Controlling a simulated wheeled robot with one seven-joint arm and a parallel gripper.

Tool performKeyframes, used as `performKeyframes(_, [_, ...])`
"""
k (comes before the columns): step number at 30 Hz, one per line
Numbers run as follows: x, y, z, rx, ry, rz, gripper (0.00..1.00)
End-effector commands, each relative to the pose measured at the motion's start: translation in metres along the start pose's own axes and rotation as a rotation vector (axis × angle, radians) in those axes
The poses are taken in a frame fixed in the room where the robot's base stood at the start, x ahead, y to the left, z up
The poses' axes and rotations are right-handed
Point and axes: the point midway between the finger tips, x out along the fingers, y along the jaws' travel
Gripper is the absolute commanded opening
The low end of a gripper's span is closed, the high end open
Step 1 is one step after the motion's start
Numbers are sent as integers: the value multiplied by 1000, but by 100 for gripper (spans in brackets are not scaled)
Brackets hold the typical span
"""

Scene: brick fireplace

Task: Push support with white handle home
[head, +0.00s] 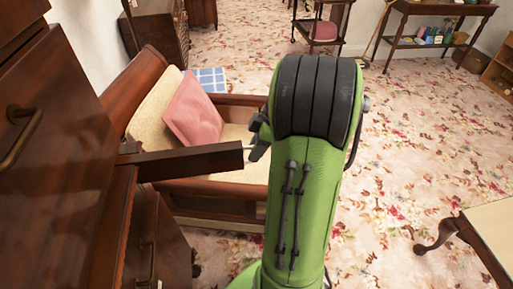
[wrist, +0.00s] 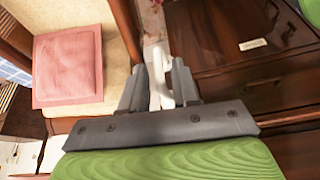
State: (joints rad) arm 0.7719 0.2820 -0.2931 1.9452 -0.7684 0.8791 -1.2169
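The support (head: 190,160) is a dark wooden bar sticking out to the right from the wooden bureau at the left of the head view. Its white handle (head: 248,147) shows as a small light piece at its free end. In the wrist view the white handle (wrist: 160,85) stands between the two grey fingers of my gripper (wrist: 160,78) and fills the gap between them. My gripper (head: 258,143) is at the bar's end in the head view, partly hidden by my green arm.
The bureau (head: 60,150) with brass handles stands close on the left. An armchair (head: 230,180) with a pink cushion (head: 193,111) stands behind and below the bar. A cream-topped table or stool (head: 490,235) is at the lower right. Flowered carpet (head: 410,150) lies open on the right.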

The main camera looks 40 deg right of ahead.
Motion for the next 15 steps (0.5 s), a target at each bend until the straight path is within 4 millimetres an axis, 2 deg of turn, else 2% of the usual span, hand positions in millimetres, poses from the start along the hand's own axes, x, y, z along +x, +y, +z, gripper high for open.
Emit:
performKeyframes(1, [0,0,0,0,0,0,22])
performKeyframes(5, [0,0,0,0,0,1,2])
performKeyframes(6, [0,0,0,0,0,2,0])
performKeyframes(15, [-1,1,0,0,0,5,0])
